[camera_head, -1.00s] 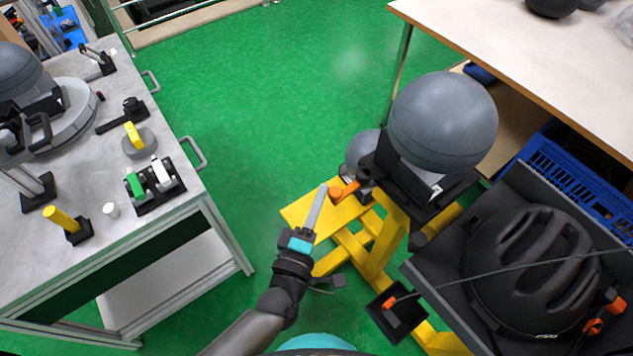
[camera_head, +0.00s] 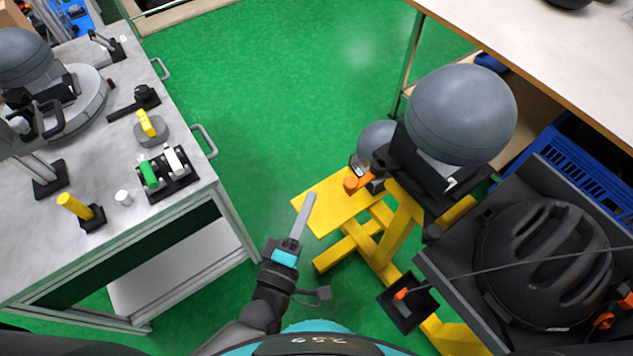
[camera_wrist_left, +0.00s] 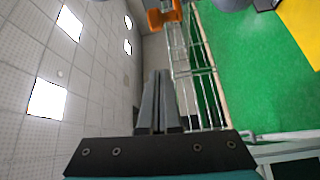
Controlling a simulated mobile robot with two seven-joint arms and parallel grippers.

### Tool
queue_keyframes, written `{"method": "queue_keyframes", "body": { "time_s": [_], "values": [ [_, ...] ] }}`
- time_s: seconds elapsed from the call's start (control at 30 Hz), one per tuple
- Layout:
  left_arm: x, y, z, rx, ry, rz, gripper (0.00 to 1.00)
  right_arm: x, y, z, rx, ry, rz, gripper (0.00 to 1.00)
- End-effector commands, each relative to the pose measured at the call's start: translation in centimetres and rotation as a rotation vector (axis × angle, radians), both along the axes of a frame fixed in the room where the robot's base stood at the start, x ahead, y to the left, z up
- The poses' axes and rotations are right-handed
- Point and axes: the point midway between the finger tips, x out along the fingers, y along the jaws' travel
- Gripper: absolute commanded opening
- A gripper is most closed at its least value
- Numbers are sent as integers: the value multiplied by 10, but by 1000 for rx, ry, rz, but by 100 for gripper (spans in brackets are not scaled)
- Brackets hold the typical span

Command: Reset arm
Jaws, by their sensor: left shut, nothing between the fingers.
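My left gripper (camera_head: 304,213) is in the lower middle of the head view, with its long grey fingers pointing up the picture. The fingers are shut together and nothing is between them. In the left wrist view the two fingers (camera_wrist_left: 159,98) lie side by side. The gripper is over the green floor, beside the left end of the yellow stand (camera_head: 335,202), and appears apart from it. The orange knob (camera_head: 352,184) on the stand is up and right of the fingertips. My right gripper is in neither view.
A grey workbench (camera_head: 75,235) with several small tools stands at left. At right are a grey ball (camera_head: 461,114) on the stand, a dark tray (camera_head: 450,262) holding a black helmet (camera_head: 545,264), and a blue crate (camera_head: 571,180). Green floor is free between bench and stand.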

Motion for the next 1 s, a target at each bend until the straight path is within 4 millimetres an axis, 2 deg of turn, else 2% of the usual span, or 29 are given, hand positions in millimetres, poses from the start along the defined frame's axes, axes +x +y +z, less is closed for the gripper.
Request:
{"method": "queue_keyframes", "body": {
  "time_s": [0.1, 0.23, 0.53, 0.63, 0.67, 0.77, 0.87, 0.9, 1.0],
  "values": [
    [-18, 8, -1, 1, 1, 0, 0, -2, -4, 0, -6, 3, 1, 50],
    [-28, 11, -1, 1, 0, 0, 0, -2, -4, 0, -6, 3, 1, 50],
    [-31, 13, -1, 2, -2, 0, 0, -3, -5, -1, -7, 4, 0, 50],
    [-30, 14, -11, 46, 9, -6, 0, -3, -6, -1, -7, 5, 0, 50],
    [-30, 15, -19, 77, 17, -9, 0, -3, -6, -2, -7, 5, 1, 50],
    [-31, 22, -61, 254, 65, -39, 0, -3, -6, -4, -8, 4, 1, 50],
    [-40, 37, -124, 511, 155, -97, 0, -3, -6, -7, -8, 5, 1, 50],
    [-47, 46, -152, 621, 200, -130, 0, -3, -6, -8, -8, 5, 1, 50],
    [-73, 73, -218, 873, 325, -231, 0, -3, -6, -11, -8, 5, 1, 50]
  ]
}}
